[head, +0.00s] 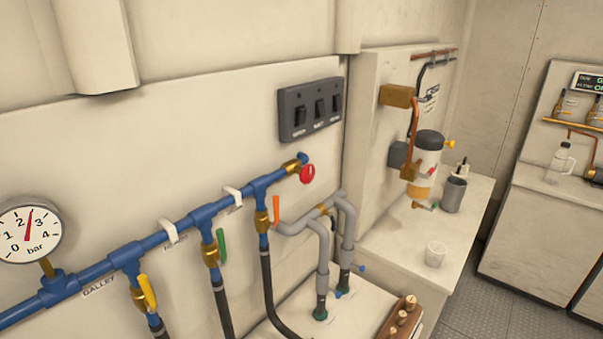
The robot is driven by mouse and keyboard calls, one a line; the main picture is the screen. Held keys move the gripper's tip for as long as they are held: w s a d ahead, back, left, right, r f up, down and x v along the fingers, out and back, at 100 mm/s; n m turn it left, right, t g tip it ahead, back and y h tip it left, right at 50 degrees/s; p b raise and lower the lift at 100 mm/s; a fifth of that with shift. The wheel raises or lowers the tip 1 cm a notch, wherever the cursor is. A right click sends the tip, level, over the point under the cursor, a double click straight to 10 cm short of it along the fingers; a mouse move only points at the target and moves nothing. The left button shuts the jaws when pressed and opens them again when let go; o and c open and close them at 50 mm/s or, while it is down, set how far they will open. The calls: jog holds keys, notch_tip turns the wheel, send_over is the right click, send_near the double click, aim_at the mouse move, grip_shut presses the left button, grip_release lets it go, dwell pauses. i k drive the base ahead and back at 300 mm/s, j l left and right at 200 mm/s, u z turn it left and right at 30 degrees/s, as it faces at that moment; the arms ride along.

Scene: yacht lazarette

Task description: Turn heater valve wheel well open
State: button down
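A small red wheel (307,174) sits on a brass fitting at the right end of the blue pipe manifold (185,225), on the pale wall. I cannot read a label that marks it as the heater's, nor tell how far it is turned. Right of it, a heater-like cylinder (427,158) with a black top and orange lower part stands against a wall panel. My gripper is not in view.
Yellow (148,291), green (222,246) and orange (276,210) levers hang below the manifold. A pressure gauge (28,232) is at left, a dark switch panel (311,108) above. Grey lagged pipes (323,262) rise right of the levers. A cup (436,254) stands on the counter. Floor shows right.

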aim_at(307, 173)
jog(key=i+l+u, duration=0.15)
jog(key=i+l, duration=0.95)
jog(key=l, duration=0.15)
